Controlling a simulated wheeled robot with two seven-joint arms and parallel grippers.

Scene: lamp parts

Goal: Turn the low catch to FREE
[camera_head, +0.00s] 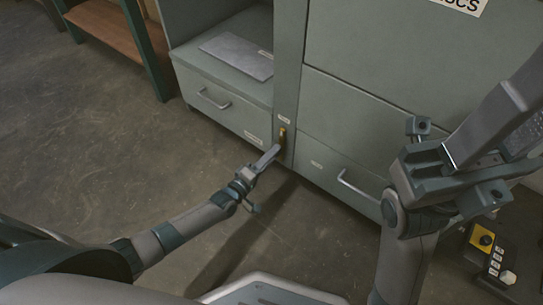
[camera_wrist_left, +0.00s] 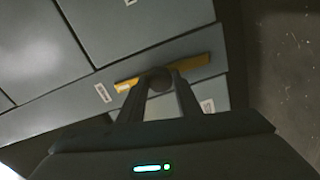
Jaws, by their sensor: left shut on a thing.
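The low catch (camera_head: 282,133) is a small yellow piece on the narrow grey post between the cabinet's two lower drawer fronts. In the left wrist view its yellow bar (camera_wrist_left: 199,64) shows on both sides of a round dark knob (camera_wrist_left: 160,79). My left gripper (camera_head: 277,149) reaches the catch from the front, and in its wrist view its two fingers (camera_wrist_left: 161,80) are closed around the knob. Small white labels (camera_wrist_left: 103,92) sit near the bar; their words are too small to read. My right gripper (camera_head: 500,112) is at the right, its fingertips not clearly visible.
Drawers with bar handles (camera_head: 213,98) flank the post. A flat grey plate (camera_head: 237,56) lies on the open shelf above the left drawer. A control box (camera_head: 482,238) with a yellow panel stands at lower right. The floor left of my left arm is clear.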

